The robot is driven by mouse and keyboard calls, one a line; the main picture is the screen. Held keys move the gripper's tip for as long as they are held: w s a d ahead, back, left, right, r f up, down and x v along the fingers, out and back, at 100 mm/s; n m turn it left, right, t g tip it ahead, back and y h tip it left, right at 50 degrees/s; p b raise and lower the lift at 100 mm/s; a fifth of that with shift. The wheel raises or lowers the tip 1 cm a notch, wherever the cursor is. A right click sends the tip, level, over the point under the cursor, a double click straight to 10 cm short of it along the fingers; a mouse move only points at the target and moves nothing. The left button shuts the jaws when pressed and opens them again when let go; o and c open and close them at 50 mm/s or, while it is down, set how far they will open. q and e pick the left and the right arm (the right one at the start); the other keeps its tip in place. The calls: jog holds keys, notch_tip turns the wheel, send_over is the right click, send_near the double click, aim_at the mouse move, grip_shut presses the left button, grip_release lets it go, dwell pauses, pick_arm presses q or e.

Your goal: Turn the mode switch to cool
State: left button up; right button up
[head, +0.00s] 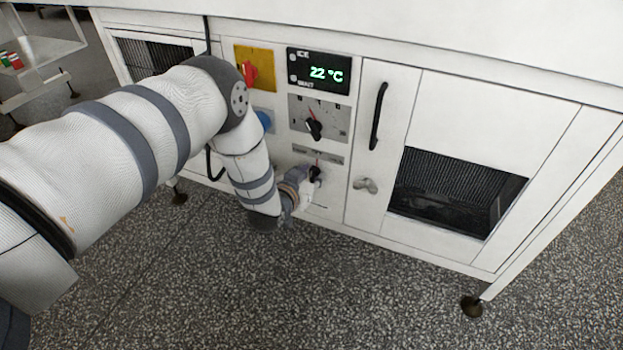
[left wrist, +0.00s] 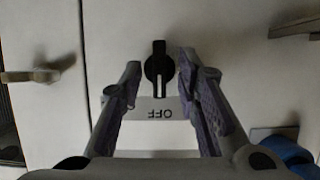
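The mode switch (left wrist: 159,68) is a black knob with an upright bar handle on a pale panel, seen in the left wrist view. A label reading OFF (left wrist: 160,112) shows upside down beside it in that view. In the head view the switch (head: 315,173) is low on the cabinet front, partly hidden by my gripper. My left gripper (head: 304,178) is at the switch. Its two fingers stand apart on either side of the knob, with visible gaps in the left wrist view (left wrist: 160,60). My right gripper is not in view.
Above the switch are a second black knob (head: 314,128), a display (head: 319,72) reading 22 °C and a red switch on a yellow plate (head: 254,68). A blue round part (head: 264,120) is to the left. A latch (head: 366,185) and a black door handle (head: 378,116) are to the right.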

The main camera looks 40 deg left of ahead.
pick_arm(q)
grip_shut()
jog(key=shift+d+m+y+p, duration=0.15)
jog(key=shift+m+y+p, duration=0.2)
jog(key=shift+m+y, duration=0.25)
jog(key=shift+d+m+y, duration=0.1)
jog(key=shift+m+y, duration=0.3)
jog(key=shift+m, duration=0.2)
jog(key=shift+d+f+m+y, duration=0.15)
jog(key=shift+m+y, duration=0.45)
jog(key=shift+m, duration=0.5)
jog(key=shift+m+y+b, duration=0.6)
jog(key=shift+m+b, duration=0.05)
jog(key=shift+m, duration=0.05)
